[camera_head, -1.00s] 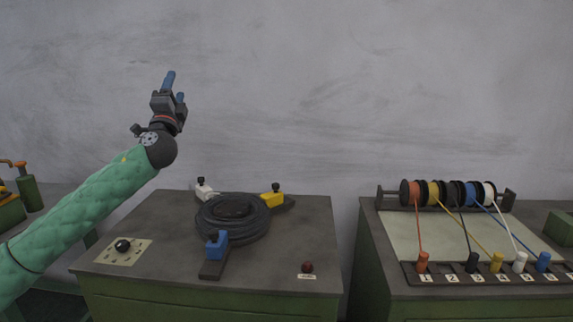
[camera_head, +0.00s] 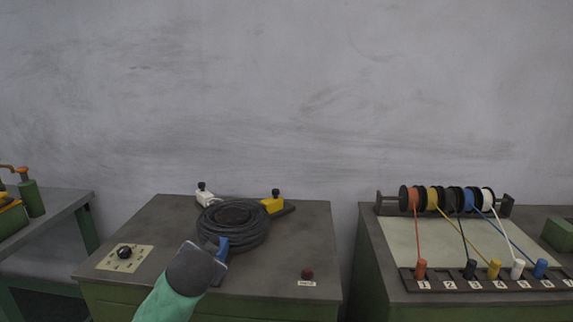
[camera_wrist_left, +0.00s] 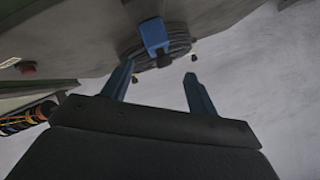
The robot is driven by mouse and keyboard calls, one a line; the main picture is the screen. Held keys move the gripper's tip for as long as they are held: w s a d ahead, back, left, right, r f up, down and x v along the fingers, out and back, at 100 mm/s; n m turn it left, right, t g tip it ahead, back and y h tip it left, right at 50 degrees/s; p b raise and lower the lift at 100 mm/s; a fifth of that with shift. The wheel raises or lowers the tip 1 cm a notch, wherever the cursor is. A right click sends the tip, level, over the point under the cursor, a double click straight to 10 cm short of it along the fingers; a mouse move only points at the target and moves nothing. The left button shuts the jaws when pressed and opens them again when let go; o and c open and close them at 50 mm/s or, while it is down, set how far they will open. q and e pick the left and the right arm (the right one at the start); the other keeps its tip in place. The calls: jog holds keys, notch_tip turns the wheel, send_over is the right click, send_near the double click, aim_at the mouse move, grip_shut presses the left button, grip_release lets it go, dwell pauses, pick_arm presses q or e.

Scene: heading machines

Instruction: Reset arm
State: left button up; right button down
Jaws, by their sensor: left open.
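My left arm comes up from the bottom of the head view, its dark wrist (camera_head: 194,268) in front of the left bench. The fingers are largely hidden there. In the left wrist view my left gripper (camera_wrist_left: 158,70) is open, with two blue fingers apart and nothing between them. Beyond the fingertips are a blue clamp block (camera_wrist_left: 154,35) and the black coil (camera_wrist_left: 178,36). In the head view the black coil (camera_head: 233,224) lies on the bench, with a white clamp (camera_head: 204,195) and a yellow clamp (camera_head: 272,203) at its far side. My right gripper is not in view.
The left bench (camera_head: 305,240) also carries a black knob (camera_head: 124,252) on a plate and a red button (camera_head: 307,273). A right bench holds a spool rack (camera_head: 445,197) with coloured wires running to numbered plugs. A gap separates the benches; a wall stands behind.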

pick_arm(q)
jog(key=s+d+f+n+g+h+p, duration=0.1)
jog(key=s+d+f+g, duration=0.1)
jog(key=s+f, duration=0.8)
jog(key=s+d+f+n+g+h+p, duration=0.1)
jog(key=s+f+g, duration=0.3)
jog(key=s+f, duration=0.6)
jog(key=s+d+f+n+g+h+p, duration=0.1)
jog(key=s+d+f+g, duration=0.2)
jog(key=s+f, duration=0.7)
jog(key=s, duration=1)
jog(key=shift+f+g, duration=0.3)
jog(key=shift+f, duration=0.1)
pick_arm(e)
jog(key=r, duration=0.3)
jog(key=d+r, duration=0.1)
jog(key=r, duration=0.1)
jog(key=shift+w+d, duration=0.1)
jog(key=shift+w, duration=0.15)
pick_arm(q)
jog(key=shift+s+n+p, duration=0.1)
jog(key=shift+n+p, duration=0.2)
